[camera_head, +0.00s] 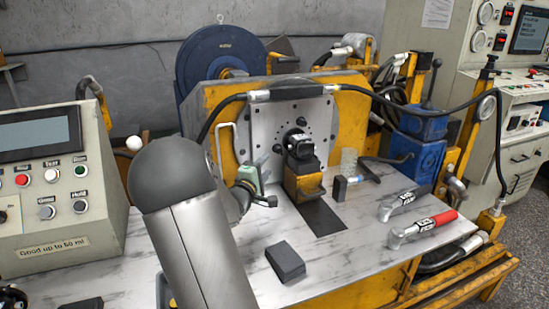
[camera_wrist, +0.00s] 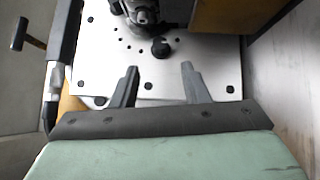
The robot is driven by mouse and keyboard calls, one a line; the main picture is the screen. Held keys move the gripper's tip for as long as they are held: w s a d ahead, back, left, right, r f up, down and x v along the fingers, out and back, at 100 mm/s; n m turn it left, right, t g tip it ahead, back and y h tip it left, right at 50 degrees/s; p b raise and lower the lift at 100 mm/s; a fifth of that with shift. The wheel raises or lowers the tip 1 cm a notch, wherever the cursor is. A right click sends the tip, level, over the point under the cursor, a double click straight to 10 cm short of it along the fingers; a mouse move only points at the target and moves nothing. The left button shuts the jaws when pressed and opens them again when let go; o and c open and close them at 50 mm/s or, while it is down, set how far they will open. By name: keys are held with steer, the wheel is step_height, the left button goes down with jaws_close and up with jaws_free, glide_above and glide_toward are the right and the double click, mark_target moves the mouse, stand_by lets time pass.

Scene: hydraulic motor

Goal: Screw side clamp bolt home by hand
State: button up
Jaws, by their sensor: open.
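My gripper (camera_wrist: 158,73) is open in the wrist view, with nothing between its two grey fingers. It faces the pale steel mounting plate (camera_wrist: 115,68). A dark round bolt head or knob (camera_wrist: 160,49) on the plate lies just beyond the fingertips, apart from them; I cannot tell whether it is the side clamp bolt. The dark motor (camera_wrist: 138,10) is partly cut off at the top of the wrist view. In the head view the motor (camera_head: 300,147) sits at the plate above a yellow block (camera_head: 305,186), and my gripper's green body is left of it.
A black hose (camera_head: 370,91) arches across the plate's top. On the marble-topped bench (camera_head: 340,265) lie a dark block (camera_head: 285,262) and two torque-wrench-like tools, one red-handled (camera_head: 425,227). A control box (camera_head: 45,180) stands at left. The bench front is fairly clear.

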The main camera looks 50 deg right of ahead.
mark_target(277, 152)
steer(key=b+x, duration=0.1)
steer(key=x, duration=0.7)
steer(key=shift+w+d, duration=0.15)
steer(key=shift+d, duration=0.15)
jaws_close()
